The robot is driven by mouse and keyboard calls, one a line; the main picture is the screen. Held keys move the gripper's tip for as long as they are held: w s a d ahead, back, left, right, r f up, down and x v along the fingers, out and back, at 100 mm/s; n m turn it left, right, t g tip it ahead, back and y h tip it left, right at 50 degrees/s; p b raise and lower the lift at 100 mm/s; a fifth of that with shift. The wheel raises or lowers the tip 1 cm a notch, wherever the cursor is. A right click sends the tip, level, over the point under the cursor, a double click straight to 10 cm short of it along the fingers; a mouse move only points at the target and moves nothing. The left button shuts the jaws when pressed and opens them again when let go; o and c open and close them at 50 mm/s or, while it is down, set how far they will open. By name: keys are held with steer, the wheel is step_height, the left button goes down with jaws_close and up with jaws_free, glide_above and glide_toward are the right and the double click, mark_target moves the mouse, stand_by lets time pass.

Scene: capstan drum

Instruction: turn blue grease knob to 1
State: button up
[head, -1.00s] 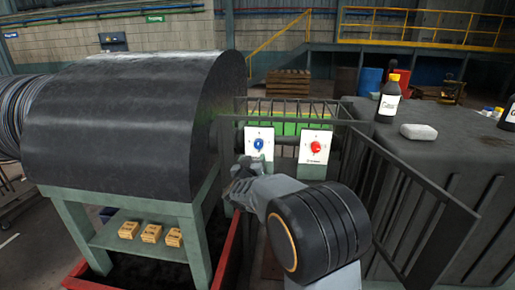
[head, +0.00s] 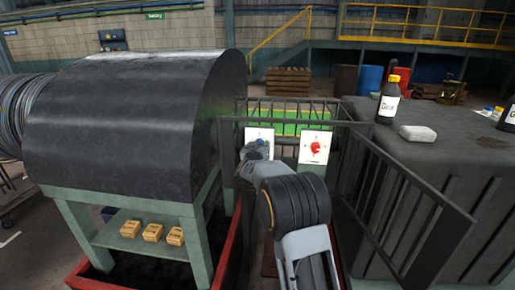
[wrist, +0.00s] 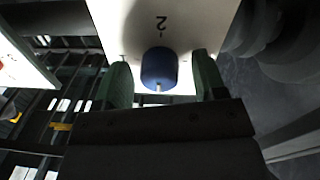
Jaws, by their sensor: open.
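The blue grease knob (wrist: 159,68) sits on a white panel (wrist: 200,22) in the wrist view. A "2" is printed on the panel and appears upside down there. A small light mark shows on the knob's edge. My gripper (wrist: 163,80) is open, with one green-grey finger on each side of the knob. I see gaps between the fingers and the knob. In the head view the top of the blue knob (head: 261,142) shows just above my gripper (head: 247,155), which hides the lower part of its panel (head: 259,132).
A white panel with a red knob (head: 315,147) stands just right of the blue knob's panel. The dark drum housing (head: 120,120) is close on the left. A railing (head: 400,205) and a dark block with a bottle (head: 388,100) stand on the right.

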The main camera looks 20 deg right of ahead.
steer(key=shift+c, duration=0.4)
steer(key=shift+a, duration=0.1)
steer(key=c, duration=0.8)
steer(key=shift+c, duration=0.2)
steer(key=shift+r+m+y+b, duration=0.1)
steer(key=shift+m+y+b, duration=0.2)
steer(key=shift+m+b, duration=2.95)
steer(key=shift+r+m+y+b, duration=0.2)
steer(key=shift+m+b, duration=1)
steer(key=shift+m, duration=4.05)
